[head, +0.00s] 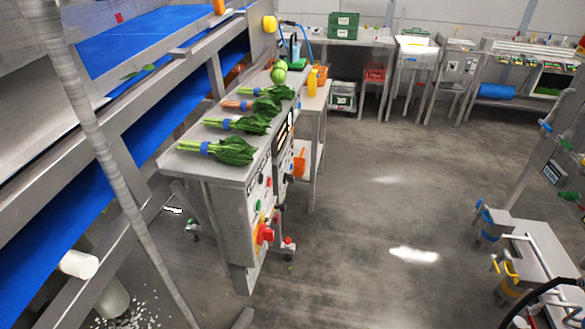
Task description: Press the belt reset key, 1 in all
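A grey control panel (252,215) is on the end of the steel bench, facing right and toward me. It carries a large red knob on a yellow base (264,234), a small green button (258,205) above it, and further small red and dark controls along the side. The labels are too small to read, so I cannot tell which control is the belt reset key. My gripper is not in view.
Several leafy bunches with blue bands lie on the bench top (190,165). Blue conveyor belts (75,215) in a steel frame run along the left. The grey floor (370,220) right of the panel is open. A steel cart (530,250) stands at the right.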

